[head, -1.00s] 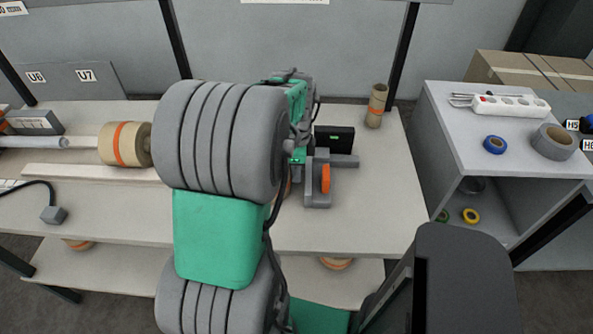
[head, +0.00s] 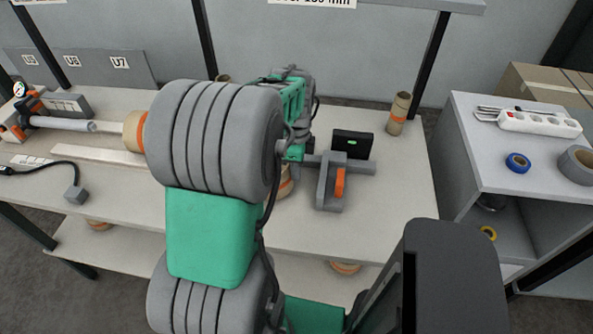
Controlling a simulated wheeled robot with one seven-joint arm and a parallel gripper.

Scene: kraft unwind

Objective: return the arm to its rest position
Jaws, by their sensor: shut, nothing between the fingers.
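My arm fills the middle of the head view, with large grey ribbed joints and green links (head: 212,235). It rises from the bottom edge and reaches over the workbench (head: 400,215). A smaller green and grey part of my arm (head: 292,105) shows beyond the big upper joint. I see nothing held.
A grey bracket with an orange lever (head: 340,184) and a small dark box with a green display (head: 352,145) stand just right of my arm. A cardboard core (head: 398,113) stands behind. A shaft with a roll (head: 133,130) lies left. A grey cabinet (head: 470,165) stands right.

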